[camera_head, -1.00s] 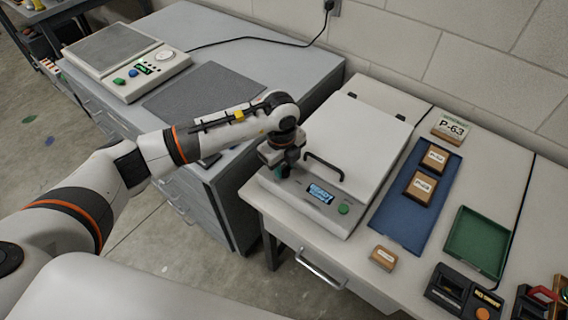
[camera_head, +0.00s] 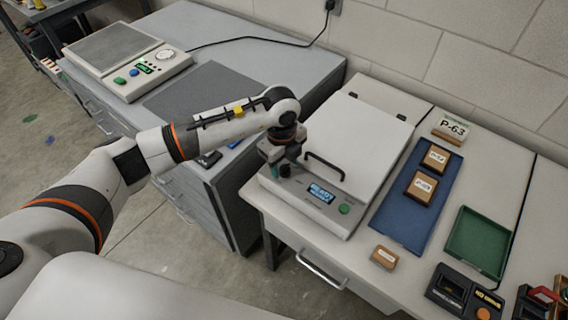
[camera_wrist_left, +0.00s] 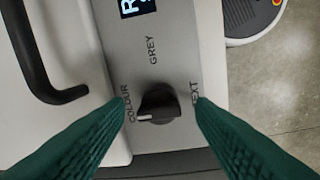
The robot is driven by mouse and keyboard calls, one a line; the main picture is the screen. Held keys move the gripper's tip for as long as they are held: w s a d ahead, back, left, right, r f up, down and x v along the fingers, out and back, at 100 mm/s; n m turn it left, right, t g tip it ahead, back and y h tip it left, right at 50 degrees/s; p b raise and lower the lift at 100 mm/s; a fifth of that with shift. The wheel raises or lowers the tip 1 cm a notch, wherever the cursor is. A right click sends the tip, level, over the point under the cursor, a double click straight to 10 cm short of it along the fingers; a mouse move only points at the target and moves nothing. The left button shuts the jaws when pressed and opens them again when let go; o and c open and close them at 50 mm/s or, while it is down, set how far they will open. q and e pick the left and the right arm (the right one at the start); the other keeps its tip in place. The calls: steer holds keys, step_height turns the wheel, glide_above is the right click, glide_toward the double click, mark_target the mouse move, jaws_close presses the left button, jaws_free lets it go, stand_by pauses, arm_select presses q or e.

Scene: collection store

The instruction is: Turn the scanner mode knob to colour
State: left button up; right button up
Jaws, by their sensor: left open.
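The flatbed scanner (camera_head: 355,140) stands on the right-hand desk with its lid shut. Its display (camera_head: 321,194) reads READY in the head view. The black mode knob (camera_wrist_left: 158,103) sits on the front panel between the labels COLOUR on the left and TEXT on the right, with GREY above. A white mark on the knob is at its lower left, on the COLOUR side. My left gripper (camera_wrist_left: 160,112) is open, with its green fingers on either side of the knob and visible gaps to it. In the head view the left gripper (camera_head: 283,162) is over the panel's left end. My right gripper is not in view.
A blue mat (camera_head: 400,222) with small boxes and a green tray (camera_head: 480,240) lie to the right. A grey cabinet with another device (camera_head: 130,70) stands left.

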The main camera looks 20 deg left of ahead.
mark_target(282, 167)
arm_select(q)
step_height(282, 167, up, 11)
steer(key=b, duration=0.1)
steer(key=shift+s+a+b, duration=0.2)
steer(key=shift+s+b, duration=0.05)
steer(key=shift+b, duration=0.05)
